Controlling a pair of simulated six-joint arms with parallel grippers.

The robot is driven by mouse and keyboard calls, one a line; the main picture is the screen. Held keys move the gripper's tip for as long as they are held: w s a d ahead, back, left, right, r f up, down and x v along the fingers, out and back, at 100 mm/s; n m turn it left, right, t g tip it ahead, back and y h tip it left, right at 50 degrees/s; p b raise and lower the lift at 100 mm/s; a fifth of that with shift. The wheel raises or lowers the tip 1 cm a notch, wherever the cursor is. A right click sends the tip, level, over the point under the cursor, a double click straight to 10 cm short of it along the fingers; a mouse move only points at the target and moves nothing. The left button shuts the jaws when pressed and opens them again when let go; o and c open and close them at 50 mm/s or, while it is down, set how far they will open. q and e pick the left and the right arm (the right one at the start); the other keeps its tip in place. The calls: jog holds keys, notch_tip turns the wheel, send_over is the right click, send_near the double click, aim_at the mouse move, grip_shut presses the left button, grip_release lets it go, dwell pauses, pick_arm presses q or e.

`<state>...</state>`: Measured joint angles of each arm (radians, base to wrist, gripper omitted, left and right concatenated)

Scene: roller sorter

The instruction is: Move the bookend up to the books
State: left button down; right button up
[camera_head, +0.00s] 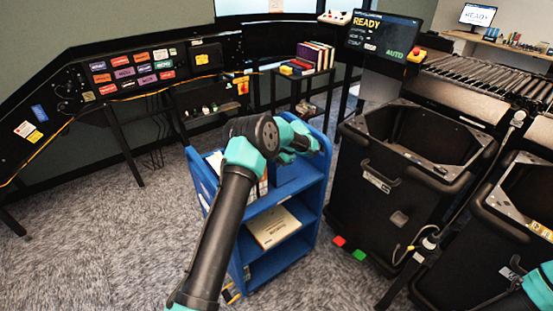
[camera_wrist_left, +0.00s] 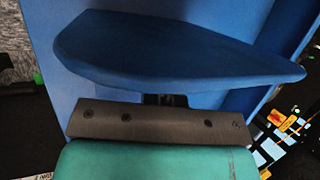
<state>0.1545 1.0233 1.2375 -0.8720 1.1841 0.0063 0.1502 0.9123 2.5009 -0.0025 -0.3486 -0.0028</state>
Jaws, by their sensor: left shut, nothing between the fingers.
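Books (camera_head: 262,186) stand at the left of the blue cart's top shelf, partly hidden behind my left arm. My left gripper (camera_head: 303,146) is over the right part of that shelf, shut and empty. In the left wrist view a dark blue plate with a rounded edge (camera_wrist_left: 180,55) lies just beyond my gripper; I cannot tell whether it is the bookend or part of the cart. No bookend is clear in the head view. My right gripper (camera_head: 518,270) is partly in view at the lower right edge; its fingers are unclear.
The blue cart (camera_head: 310,215) has a flat book (camera_head: 272,226) on its middle shelf. Black bins (camera_head: 385,190) stand close to its right. More books (camera_head: 315,57) sit on a back stand. Carpet is free to the left.

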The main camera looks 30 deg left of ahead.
pick_arm(q)
jog(key=shift+f, duration=1.1)
jog(key=shift+r, duration=0.15)
jog(key=shift+s+a, duration=0.3)
jog(key=shift+s, duration=0.35)
dwell(0.4)
jog(key=shift+w, duration=0.1)
jog(key=shift+w+d+r, duration=0.25)
jog(key=shift+w+d, duration=0.05)
jog(key=shift+w, duration=0.35)
jog(key=shift+w+d+r, duration=0.25)
jog(key=shift+w+d, duration=0.05)
jog(key=shift+w, duration=0.35)
notch_tip(320, 180, up, 16)
dwell(1.5)
